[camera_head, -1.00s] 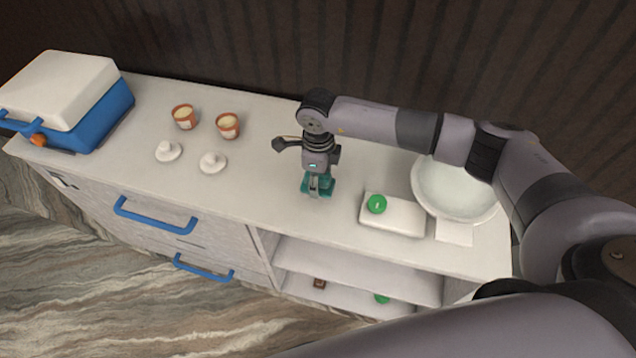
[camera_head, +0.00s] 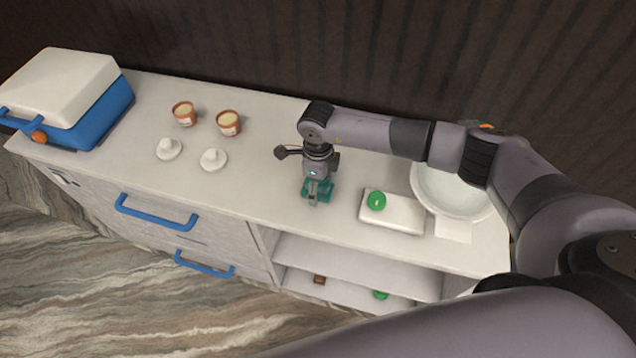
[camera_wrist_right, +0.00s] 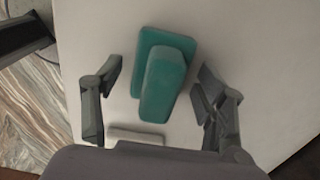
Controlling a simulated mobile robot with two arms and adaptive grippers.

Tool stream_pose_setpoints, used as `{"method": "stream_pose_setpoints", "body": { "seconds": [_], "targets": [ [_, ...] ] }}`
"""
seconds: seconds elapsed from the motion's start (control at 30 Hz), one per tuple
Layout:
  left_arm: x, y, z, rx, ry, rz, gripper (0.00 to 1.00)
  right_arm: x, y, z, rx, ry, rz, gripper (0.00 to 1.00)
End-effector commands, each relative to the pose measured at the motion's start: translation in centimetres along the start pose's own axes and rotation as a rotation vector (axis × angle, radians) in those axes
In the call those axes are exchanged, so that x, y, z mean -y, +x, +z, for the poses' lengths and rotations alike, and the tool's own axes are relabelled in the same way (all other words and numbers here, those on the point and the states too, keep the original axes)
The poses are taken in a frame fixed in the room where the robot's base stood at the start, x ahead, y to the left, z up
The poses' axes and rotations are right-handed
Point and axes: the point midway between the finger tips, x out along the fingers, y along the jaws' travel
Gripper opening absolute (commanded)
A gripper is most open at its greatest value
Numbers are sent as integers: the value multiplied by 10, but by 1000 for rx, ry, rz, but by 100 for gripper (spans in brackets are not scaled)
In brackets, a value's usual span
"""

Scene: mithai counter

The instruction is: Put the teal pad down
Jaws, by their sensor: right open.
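The teal pad (camera_head: 325,187) lies on the white counter (camera_head: 270,185), near the middle of its length. In the right wrist view the teal pad (camera_wrist_right: 163,80) shows a flat base with a raised block on top. My right gripper (camera_head: 314,198) is directly above the pad. In the right wrist view the right gripper (camera_wrist_right: 160,95) has its fingers spread, one on each side of the pad, with gaps between them and it. My left gripper is not in view.
A white block (camera_head: 405,214) with a green round piece (camera_head: 376,201) and a white bowl (camera_head: 452,190) stand to the right. Two orange cups (camera_head: 228,123), two white lidlike pieces (camera_head: 214,159) and a blue cooler (camera_head: 95,115) are to the left. A shelf below holds small items.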

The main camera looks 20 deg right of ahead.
Motion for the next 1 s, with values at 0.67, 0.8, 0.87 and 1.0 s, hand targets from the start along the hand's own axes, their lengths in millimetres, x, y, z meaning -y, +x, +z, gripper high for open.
{"method": "stream_pose_setpoints", "body": {
  "seconds": [0.67,0.8,0.87,1.0],
  "targets": [
    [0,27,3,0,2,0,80,1,-71,1,4,-2,-5,66],
    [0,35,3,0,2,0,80,1,-97,0,2,-1,-5,66],
    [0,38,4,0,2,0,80,1,-106,1,2,-1,-3,66],
    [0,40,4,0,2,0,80,0,-119,0,1,-1,-1,66]
  ]
}}
